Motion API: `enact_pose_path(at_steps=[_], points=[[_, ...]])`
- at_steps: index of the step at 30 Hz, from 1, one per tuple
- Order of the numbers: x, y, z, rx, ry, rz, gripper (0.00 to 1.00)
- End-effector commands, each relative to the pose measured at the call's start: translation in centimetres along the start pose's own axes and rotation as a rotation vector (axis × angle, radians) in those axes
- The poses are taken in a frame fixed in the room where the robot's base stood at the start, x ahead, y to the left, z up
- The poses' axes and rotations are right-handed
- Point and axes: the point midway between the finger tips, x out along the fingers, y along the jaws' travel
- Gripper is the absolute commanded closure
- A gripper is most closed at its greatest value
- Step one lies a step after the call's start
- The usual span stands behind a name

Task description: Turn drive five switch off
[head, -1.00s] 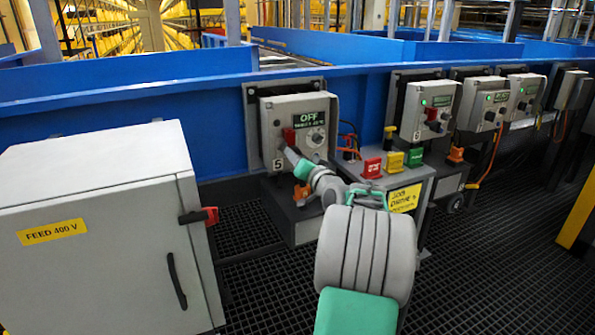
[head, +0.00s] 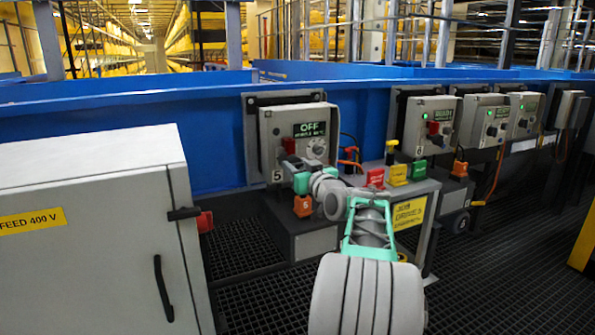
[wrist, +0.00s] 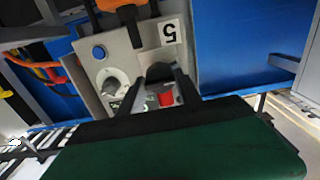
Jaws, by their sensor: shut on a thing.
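The drive five box (head: 268,130) is a grey panel on the blue conveyor side, marked 5. Its display (head: 311,129) reads OFF, and no green lamp shows lit on it. Its red switch handle (head: 289,146) is at the panel's left, with a dark part below; the red also shows in the wrist view (wrist: 166,99). My gripper (head: 292,163) is at the switch, reaching in from the front. In the wrist view its fingers (wrist: 158,80) are closed around the dark part of the switch beside the red. The exact contact is partly hidden.
A grey FEED 400 V cabinet (head: 90,210) stands left. A small stand (head: 405,188) with red, yellow and green blocks is right of my arm. An orange tag (head: 303,206) hangs below box five. Further drive boxes (head: 418,126) with green lamps line the conveyor rightward.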

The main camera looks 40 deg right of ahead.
Motion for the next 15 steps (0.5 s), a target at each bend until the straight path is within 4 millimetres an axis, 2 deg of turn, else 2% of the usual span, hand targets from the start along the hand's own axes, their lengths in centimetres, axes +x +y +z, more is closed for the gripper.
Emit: enact_pose_path(at_steps=[11,12,15], points=[[-0.02,0.13,0.29,-0.003,-0.005,0.002,1.0],[-0.02,0.13,0.29,-0.003,-0.005,0.002,0.57],[-0.02,0.11,0.23,-0.003,-0.004,0.002,0.51]])
